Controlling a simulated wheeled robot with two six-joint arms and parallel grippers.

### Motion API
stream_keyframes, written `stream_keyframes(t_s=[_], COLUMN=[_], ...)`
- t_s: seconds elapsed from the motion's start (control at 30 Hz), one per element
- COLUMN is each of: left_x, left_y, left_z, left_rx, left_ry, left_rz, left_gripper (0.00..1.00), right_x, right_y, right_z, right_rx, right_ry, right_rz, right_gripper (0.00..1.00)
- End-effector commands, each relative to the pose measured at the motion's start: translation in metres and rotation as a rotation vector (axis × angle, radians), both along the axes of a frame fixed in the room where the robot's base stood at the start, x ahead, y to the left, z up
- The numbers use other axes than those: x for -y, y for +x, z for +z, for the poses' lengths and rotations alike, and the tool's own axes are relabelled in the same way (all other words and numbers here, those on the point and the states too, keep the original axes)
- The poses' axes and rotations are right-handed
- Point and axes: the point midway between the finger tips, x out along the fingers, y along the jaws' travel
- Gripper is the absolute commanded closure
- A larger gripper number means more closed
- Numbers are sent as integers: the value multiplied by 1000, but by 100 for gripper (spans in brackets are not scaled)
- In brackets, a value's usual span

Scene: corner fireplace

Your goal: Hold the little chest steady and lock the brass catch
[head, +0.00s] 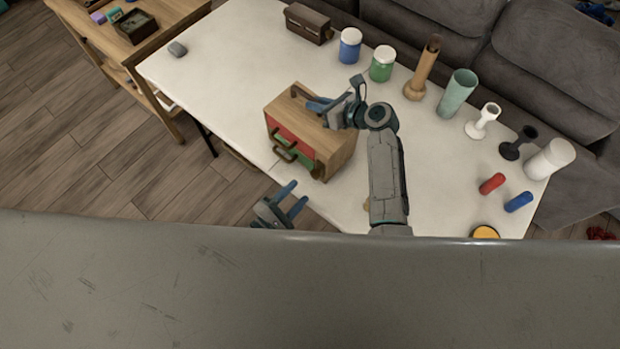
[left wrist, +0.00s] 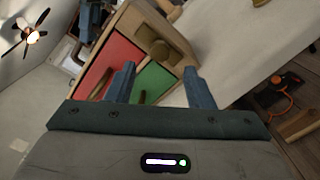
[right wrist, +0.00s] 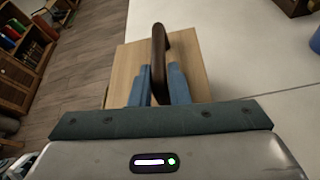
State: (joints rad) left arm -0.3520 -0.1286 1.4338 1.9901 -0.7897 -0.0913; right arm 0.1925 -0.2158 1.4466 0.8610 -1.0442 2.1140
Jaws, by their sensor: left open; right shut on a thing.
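The little chest (head: 335,143) is a light wooden box with a red drawer front (head: 287,131) above a green one (head: 300,160), standing near the table's front edge. Both fronts have dark handles. A brassy brown piece (left wrist: 172,48), apparently the catch, sits at the front's right side; its exact position is hard to tell. My right gripper (head: 320,106) is shut on the dark carry handle (right wrist: 159,62) on the chest's top. My left gripper (head: 298,192) is open and empty before the chest, apart from it. In the left wrist view its fingers point at the green front.
The white table (head: 235,60) has free room left of the chest. Blue (head: 349,46) and green (head: 382,64) jars, a dark brown box (head: 308,23), a wooden vase (head: 423,70) and other vessels line the back. Red (head: 492,183) and blue (head: 518,202) cylinders lie right.

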Motion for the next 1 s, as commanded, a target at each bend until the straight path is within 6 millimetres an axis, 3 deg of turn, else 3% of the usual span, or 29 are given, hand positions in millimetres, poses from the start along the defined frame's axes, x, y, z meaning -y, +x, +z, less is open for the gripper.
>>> stream_keyframes(t_s=[0.1, 0.3, 0.73, 0.97, 1.0], left_x=[16, 33, 39, 39, 39], left_y=[20, 42, 50, 49, 49], left_z=[1, 0, 0, 0, 0], left_rx=[1, 0, 0, 0, 0], left_ry=[-2, 0, 3, 3, 3], left_rz=[0, 0, -1, -1, -1], left_gripper=[52, 52, 52, 95, 97], right_x=[0, 0, 0, 0, 0], right_y=[0, 0, 0, 0, 0], right_z=[0, 0, 0, 0, 0], right_rx=[0, 0, -1, -1, -1], right_ry=[0, 0, 0, 0, 0], right_rz=[0, -1, 0, 0, 0], right_gripper=[100, 100, 100, 100, 100])
